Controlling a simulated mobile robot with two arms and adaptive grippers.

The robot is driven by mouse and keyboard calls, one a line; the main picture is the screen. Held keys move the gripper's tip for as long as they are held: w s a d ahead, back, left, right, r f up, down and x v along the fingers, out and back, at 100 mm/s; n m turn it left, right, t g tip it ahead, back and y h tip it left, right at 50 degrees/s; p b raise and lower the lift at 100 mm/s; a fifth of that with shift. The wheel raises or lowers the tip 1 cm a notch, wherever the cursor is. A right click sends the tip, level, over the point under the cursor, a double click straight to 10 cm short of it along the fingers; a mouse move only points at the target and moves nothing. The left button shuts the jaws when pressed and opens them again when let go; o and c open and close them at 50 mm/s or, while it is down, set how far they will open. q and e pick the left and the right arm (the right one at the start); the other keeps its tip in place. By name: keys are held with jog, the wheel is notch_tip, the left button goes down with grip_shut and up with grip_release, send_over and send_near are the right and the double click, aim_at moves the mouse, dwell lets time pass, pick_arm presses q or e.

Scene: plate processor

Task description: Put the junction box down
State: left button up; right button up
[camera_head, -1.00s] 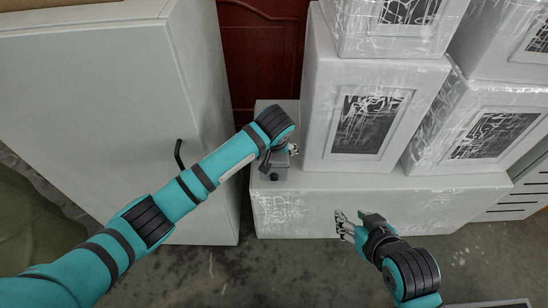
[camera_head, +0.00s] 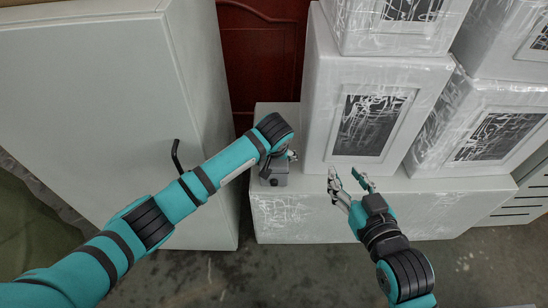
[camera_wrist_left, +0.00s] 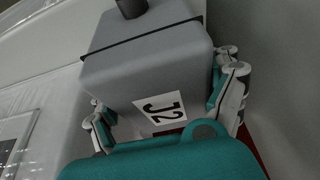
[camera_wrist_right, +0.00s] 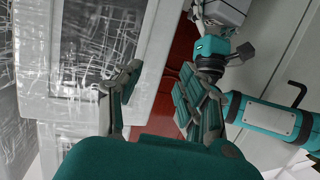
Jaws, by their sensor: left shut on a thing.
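The grey junction box (camera_head: 274,177) is at the left end of the long white wrapped box (camera_head: 320,205). My left gripper (camera_head: 284,158) is shut on it. In the left wrist view the junction box (camera_wrist_left: 150,62) sits between the two fingers, its "J2" label facing the camera and a dark stub on its far side. I cannot tell whether its underside touches the white surface. In the right wrist view the junction box (camera_wrist_right: 226,10) is partly cut off at the top. My right gripper (camera_head: 346,174) is open and empty, to the right of the junction box, in front of the upright wrapped box.
An upright wrapped box (camera_head: 318,100) stands just right of the junction box. A grey-white cabinet (camera_head: 100,110) with a black handle (camera_head: 177,157) stands on the left. A dark red door (camera_head: 262,60) is behind. More wrapped boxes (camera_head: 482,125) fill the right side.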

pick_arm(q)
jog(key=o, duration=1.5)
jog(key=shift+f, duration=0.1)
jog(key=shift+c, duration=0.2)
pick_arm(e)
jog(key=shift+f, duration=0.15)
pick_arm(q)
jog(key=shift+s+r, duration=0.1)
jog(key=shift+r, duration=0.25)
jog(key=p+v, duration=0.2)
jog(key=v, duration=0.3)
jog(key=p+v, duration=0.2)
jog(key=v, duration=0.4)
jog(key=shift+s+r, duration=0.1)
jog(key=shift+r, duration=0.15)
pick_arm(e)
jog(key=s+d+f+g+h, duration=0.1)
jog(key=s+d+f+g, duration=0.2)
jog(key=s+f+g, duration=0.2)
jog(key=s+d+f+g+h, duration=0.2)
jog(key=s+f+g, duration=0.3)
jog(key=s, duration=0.5)
jog(key=shift+s+d+f+m+g, duration=0.3)
jog(key=shift+d+f+g, duration=0.1)
jog(key=shift+g, duration=0.2)
